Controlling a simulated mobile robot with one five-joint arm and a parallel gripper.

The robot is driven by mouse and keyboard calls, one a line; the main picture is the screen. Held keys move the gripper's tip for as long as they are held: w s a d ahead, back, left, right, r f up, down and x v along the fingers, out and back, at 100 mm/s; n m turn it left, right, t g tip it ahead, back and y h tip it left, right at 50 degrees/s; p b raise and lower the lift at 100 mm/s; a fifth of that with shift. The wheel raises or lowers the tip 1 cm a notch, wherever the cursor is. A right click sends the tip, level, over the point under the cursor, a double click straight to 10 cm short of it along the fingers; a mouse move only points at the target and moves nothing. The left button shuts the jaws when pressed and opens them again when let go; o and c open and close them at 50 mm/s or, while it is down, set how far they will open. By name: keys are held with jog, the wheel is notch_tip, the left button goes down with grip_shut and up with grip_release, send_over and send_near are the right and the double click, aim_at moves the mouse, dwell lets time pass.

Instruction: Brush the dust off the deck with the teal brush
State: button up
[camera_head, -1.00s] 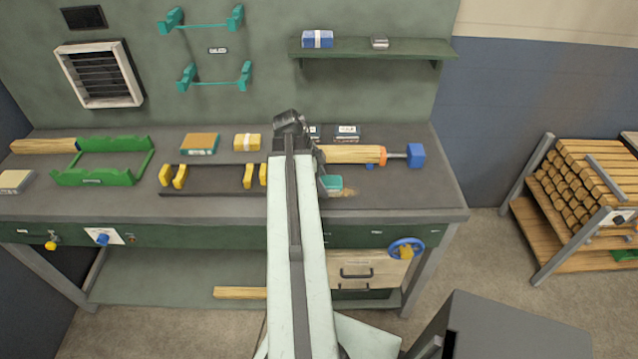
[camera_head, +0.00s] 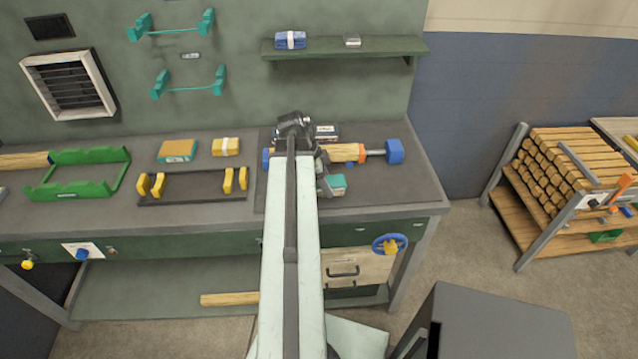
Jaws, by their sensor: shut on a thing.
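The teal brush (camera_head: 335,184) is on the right part of the bench, low over or touching the dark deck (camera_head: 385,188); I cannot tell which. My gripper (camera_head: 324,181) is shut on the brush, and my arm hides most of the gripper. No tan dust shows on the bare deck right of the brush. The deck left of the brush is partly hidden behind my arm, so I cannot tell whether dust lies there.
Behind the brush, a wood piece (camera_head: 346,152) lies between blue ends, close to my gripper. A dark rack with yellow posts (camera_head: 190,188) and a green cradle (camera_head: 75,188) stand left. A grey cabinet (camera_head: 490,325) stands at front right.

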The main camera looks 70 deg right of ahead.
aim_at(338, 179)
jog(key=shift+s+d+f, duration=0.1)
jog(key=shift+s+d, duration=0.15)
jog(key=shift+s, duration=0.35)
jog(key=shift+s+d, duration=0.2)
jog(key=shift+s, duration=0.4)
jog(key=shift+s+d+f, duration=0.1)
jog(key=shift+s+d, duration=0.15)
jog(key=shift+s, duration=0.35)
jog(key=shift+r, duration=0.2)
jog(key=shift+w+a+f, duration=0.1)
jog(key=shift+w+a, duration=0.15)
jog(key=shift+w, duration=0.35)
jog(key=shift+w+a+f, duration=0.1)
jog(key=shift+w+a, duration=0.15)
jog(key=shift+w, duration=0.3)
jog(key=shift+w+a, duration=0.25)
jog(key=shift+w, duration=0.45)
jog(key=shift+c, duration=0.6)
jog(key=shift+w+a, duration=0.75)
jog(key=shift+w, duration=1)
jog(key=shift+w+a, duration=0.8)
jog(key=shift+w, duration=0.95)
jog(key=shift+w+a, duration=0.75)
jog(key=shift+w, duration=1)
notch_tip(338, 179, up, 6)
jog(key=p, duration=0.5)
jog(key=shift+s+p, duration=0.1)
jog(key=shift+p, duration=0.25)
